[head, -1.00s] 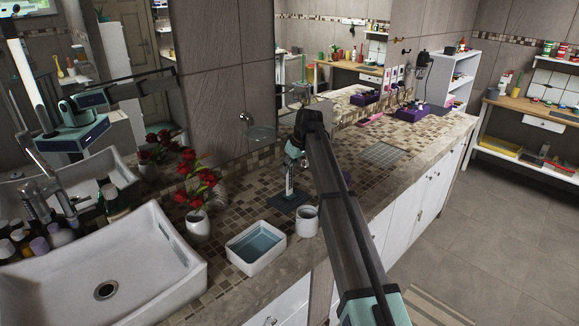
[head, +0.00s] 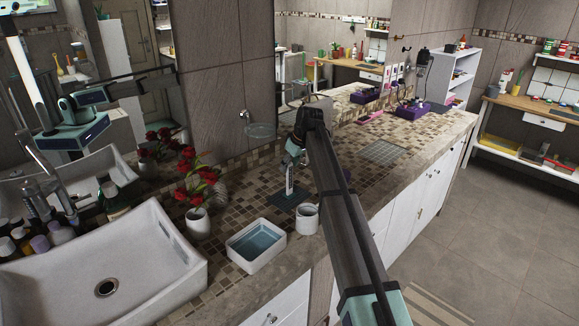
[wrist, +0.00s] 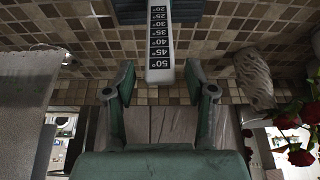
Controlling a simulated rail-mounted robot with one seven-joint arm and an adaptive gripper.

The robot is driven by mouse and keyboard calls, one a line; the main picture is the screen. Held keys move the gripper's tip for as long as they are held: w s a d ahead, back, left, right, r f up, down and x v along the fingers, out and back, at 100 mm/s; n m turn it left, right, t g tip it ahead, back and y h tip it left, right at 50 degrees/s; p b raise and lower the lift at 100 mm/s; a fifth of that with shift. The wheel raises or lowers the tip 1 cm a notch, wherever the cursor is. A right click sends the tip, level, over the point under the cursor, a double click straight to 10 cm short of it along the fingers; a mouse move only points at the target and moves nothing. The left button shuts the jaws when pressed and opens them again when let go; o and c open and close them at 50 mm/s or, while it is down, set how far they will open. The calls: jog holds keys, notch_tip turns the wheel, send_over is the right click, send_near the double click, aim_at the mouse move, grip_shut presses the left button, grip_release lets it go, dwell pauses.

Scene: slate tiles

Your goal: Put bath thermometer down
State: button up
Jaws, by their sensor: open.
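The bath thermometer (head: 289,180) is a pale strip with a dark scale. It appears to stand upright on a dark mat (head: 280,197) on the tiled counter. In the wrist view, the thermometer (wrist: 158,72) shows its scale up to 50° and its near end lies between my fingers, with a gap on each side. The dark mat also shows at the top of the wrist view (wrist: 187,12). My gripper (head: 292,163) is above the thermometer in the head view; its fingers are spread and apart from it in the wrist view (wrist: 159,84).
A water-filled white basin (head: 240,258) and a white cup (head: 307,219) stand in front of the mat. A vase of red roses (head: 198,222) and the sink (head: 90,265) are to the left. A metal grid (head: 384,152) lies to the right.

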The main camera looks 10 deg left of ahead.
jog(key=b+v, duration=0.2)
jog(key=v, duration=0.9)
jog(key=shift+r, duration=0.2)
